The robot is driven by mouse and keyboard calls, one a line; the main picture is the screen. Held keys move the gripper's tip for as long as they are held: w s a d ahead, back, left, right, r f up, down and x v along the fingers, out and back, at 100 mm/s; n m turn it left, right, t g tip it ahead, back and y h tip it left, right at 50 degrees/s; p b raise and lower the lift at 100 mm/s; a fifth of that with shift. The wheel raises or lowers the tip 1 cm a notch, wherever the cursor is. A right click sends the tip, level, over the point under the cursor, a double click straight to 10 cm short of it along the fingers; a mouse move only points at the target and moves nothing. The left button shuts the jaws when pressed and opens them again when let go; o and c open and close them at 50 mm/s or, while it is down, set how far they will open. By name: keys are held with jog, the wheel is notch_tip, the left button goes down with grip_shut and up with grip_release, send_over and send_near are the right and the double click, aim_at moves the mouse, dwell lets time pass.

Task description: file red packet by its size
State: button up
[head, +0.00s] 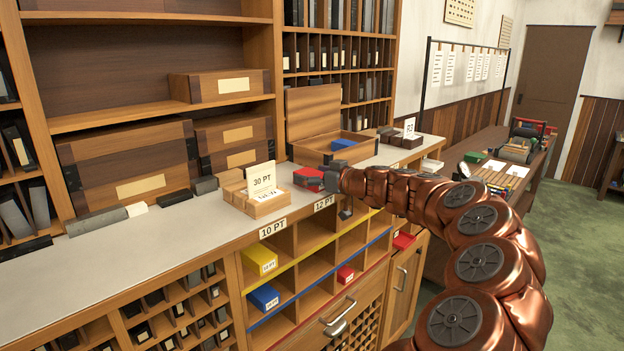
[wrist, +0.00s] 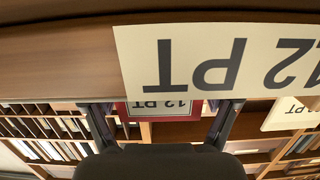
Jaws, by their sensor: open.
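A red packet (head: 309,178) lies on the grey counter, just left of my gripper (head: 333,180). In the wrist view my gripper (wrist: 163,106) is open, with a red packet (wrist: 128,116) bearing a white "12 PT" label between the spread fingers; I see no grip on it. Whether this is the counter packet I cannot tell. A larger "12 PT" card (wrist: 215,62) is close to the wrist camera. The pigeonhole cabinet carries labels "10 PT" (head: 273,228) and "12 PT" (head: 324,203). A small red packet (head: 345,274) sits in a lower pigeonhole.
A yellow packet (head: 260,259) and a blue packet (head: 264,297) lie in the left pigeonholes. An open wooden box (head: 322,150) stands behind. The counter's left front is clear.

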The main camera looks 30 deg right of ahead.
grip_shut()
dwell(0.6)
